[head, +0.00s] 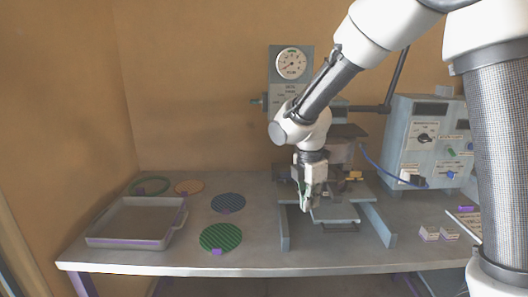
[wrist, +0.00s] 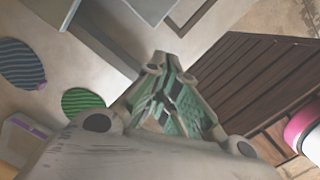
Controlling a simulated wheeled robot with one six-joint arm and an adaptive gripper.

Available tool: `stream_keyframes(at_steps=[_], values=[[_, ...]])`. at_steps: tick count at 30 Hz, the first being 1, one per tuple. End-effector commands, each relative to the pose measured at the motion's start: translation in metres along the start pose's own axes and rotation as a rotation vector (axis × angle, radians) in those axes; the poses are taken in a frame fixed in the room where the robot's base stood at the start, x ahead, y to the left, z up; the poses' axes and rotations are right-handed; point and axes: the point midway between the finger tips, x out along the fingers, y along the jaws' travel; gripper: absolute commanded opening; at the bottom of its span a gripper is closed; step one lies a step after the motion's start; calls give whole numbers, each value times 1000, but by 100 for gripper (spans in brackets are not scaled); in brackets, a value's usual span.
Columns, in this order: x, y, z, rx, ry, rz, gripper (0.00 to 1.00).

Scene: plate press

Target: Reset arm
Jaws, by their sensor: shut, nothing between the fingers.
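My gripper (head: 309,200) is shut and empty. In the head view it points down in front of the plate press (head: 291,92), over the front part of its base. In the wrist view the closed fingers (wrist: 163,62) show at the centre with nothing between them. My arm crosses the head view from the upper right and hides the middle of the press.
A grey tray (head: 128,243) stands at the table's left. A blue striped disc (head: 228,203), a green striped disc (head: 220,237), a green ring (head: 150,185) and an orange disc (head: 189,187) lie near it. A control box (head: 428,140) stands right, with small white blocks (head: 438,233) in front.

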Motion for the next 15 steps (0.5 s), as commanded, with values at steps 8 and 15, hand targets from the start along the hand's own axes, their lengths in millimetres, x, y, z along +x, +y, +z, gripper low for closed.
stream_keyframes(at_steps=[8,15], values=[[-67,-134,66,1211,40,-45,0],[-108,-242,101,1833,158,27,0]])
